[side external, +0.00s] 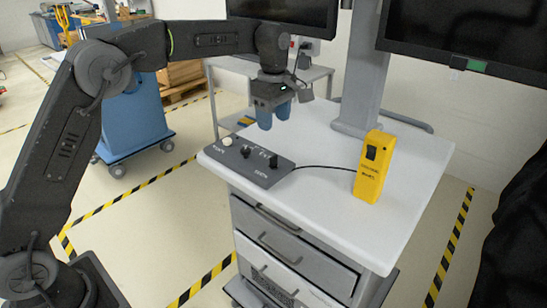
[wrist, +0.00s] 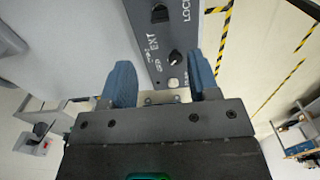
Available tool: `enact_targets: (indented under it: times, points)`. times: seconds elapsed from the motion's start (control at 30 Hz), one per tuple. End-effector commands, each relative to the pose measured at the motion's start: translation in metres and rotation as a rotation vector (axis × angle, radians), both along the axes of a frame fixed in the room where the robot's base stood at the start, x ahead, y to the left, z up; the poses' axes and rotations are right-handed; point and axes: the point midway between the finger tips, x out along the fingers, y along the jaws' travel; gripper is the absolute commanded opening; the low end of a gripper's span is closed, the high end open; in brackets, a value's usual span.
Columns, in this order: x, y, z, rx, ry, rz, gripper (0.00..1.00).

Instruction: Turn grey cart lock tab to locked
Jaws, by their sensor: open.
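A dark grey control panel (side external: 228,157) lies on the cart's white top, with white lettering, a white button (side external: 227,141) and a round black knob (side external: 245,152). A small dark tab (side external: 273,160) stands at its right end; I cannot tell its setting. In the wrist view the panel (wrist: 182,25) shows the words EXT and LOCK, the knob (wrist: 175,57), and the tab (wrist: 160,13) at the top edge, partly cut off. My gripper (side external: 274,120) has blue fingers pointing down, hovering above the panel. Its fingers (wrist: 162,75) are apart with nothing between them.
A yellow box (side external: 371,170) stands upright on the white cart top (side external: 320,145), right of the panel, joined by a black cable. A grey column (side external: 362,75) carrying a screen rises behind. Drawers (side external: 285,240) sit below. The top between column and panel is clear.

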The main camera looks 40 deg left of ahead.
Motion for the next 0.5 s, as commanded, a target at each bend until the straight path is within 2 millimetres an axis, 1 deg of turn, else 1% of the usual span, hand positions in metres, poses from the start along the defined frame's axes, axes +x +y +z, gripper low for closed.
enact_targets:
  times: [0.03, 0.3, 0.5]
  points:
    - [-0.001, 0.0, -0.01, 0.0, 0.004, -0.001, 0.55]
    - [-0.001, 0.0, -0.066, 0.0, 0.004, -0.002, 0.55]
    - [-0.001, 0.0, -0.099, 0.0, 0.001, -0.003, 0.55]
